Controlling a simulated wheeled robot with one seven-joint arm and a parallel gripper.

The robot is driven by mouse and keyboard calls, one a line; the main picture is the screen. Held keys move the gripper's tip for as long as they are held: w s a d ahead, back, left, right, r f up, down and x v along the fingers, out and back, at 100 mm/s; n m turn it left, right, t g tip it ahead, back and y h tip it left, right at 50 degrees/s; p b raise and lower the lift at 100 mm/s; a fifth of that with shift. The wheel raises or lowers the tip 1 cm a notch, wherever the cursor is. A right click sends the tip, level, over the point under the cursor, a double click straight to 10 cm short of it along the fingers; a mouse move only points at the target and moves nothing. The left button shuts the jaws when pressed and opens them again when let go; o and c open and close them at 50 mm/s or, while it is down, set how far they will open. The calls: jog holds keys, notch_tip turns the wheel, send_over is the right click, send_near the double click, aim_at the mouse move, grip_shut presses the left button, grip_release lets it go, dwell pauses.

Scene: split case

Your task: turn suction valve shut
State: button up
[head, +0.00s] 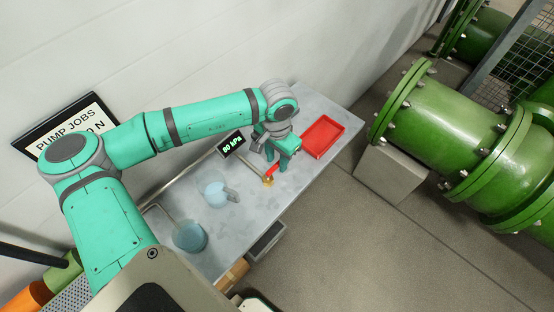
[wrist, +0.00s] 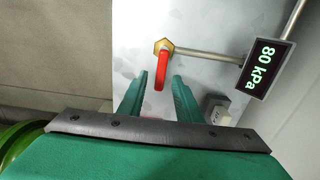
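The suction valve has a red lever handle (wrist: 161,72) on a brass hex body (wrist: 164,46). In the wrist view the lever points from the brass body towards my gripper, roughly square to the pipe (wrist: 205,54). My gripper (wrist: 160,78) is open; the lever's free end shows between its two green fingertips, with a gap on each side. I cannot tell whether the fingers are level with the lever in depth. In the head view my gripper (head: 283,153) hangs over the bench by the red lever (head: 272,171). A gauge display (wrist: 262,67) reads 80 kPa.
On the metal bench (head: 252,208) stand a beaker (head: 190,237) and a glass vessel (head: 214,193), both with blue liquid. A red tray (head: 322,137) lies at the bench's far end. A small grey-white block (wrist: 217,109) is right of my fingers. Large green pipework (head: 440,125) stands beyond.

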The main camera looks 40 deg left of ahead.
jog(key=shift+f, duration=0.35)
grip_shut()
